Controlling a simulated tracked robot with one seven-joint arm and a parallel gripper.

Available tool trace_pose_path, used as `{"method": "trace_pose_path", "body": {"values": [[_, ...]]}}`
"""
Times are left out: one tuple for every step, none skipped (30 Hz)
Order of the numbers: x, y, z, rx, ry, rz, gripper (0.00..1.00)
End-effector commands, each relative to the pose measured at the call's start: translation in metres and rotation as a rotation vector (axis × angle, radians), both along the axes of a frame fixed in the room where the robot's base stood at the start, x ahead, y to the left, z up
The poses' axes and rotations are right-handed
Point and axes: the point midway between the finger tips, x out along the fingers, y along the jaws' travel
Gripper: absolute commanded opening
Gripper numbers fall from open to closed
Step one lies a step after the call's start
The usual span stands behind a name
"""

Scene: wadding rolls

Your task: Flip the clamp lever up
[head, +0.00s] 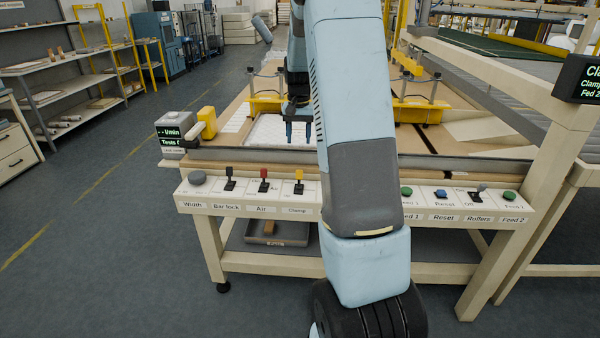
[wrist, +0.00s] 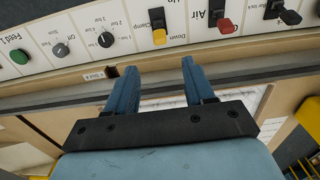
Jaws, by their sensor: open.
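The clamp lever (head: 298,188) is a small black toggle with a yellow tip on the cream control panel, above the "Clamp" label. In the wrist view the yellow-tipped lever (wrist: 158,34) shows upside down, its tip towards the bed side, with a "Down" marking near it. My gripper (head: 299,132) is over the machine bed, behind the panel in the head view. In the wrist view my gripper (wrist: 156,72) has two blue fingers apart with nothing between them. The lever lies beyond the fingertips, roughly in line with the gap, and is not touched.
A red-tipped air lever (head: 264,180) and a black bar lock lever (head: 230,181) stand left of it. A grey width knob (head: 197,178) is at the far left. My arm hides the panel's middle. A grey rail (head: 250,155) runs behind the panel.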

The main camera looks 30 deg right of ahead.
Motion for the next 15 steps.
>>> {"method": "trace_pose_path", "body": {"values": [[0.001, -0.002, -0.004, 0.000, 0.004, -0.004, 0.53], [0.002, -0.003, -0.005, 0.001, 0.004, -0.006, 0.53], [0.002, -0.003, -0.007, 0.000, 0.006, -0.007, 0.53], [0.002, -0.004, -0.009, 0.000, 0.006, -0.007, 0.53], [0.003, -0.004, -0.012, 0.001, 0.007, -0.007, 0.53], [0.002, -0.004, -0.015, 0.001, 0.007, -0.007, 0.53], [0.002, -0.004, -0.019, 0.001, 0.007, -0.007, 0.53], [0.002, -0.003, -0.023, 0.001, 0.007, -0.007, 0.53], [0.002, -0.003, -0.029, 0.002, 0.008, -0.007, 0.53], [0.002, -0.003, -0.034, 0.001, 0.007, -0.007, 0.53], [0.002, -0.003, -0.039, 0.001, 0.007, -0.007, 0.53], [0.002, -0.003, -0.046, 0.002, 0.008, -0.007, 0.53], [0.002, -0.003, -0.052, 0.002, 0.008, -0.007, 0.53], [0.002, -0.003, -0.057, 0.003, 0.009, -0.007, 0.53], [0.002, -0.003, -0.064, 0.001, 0.007, -0.007, 0.53]]}}
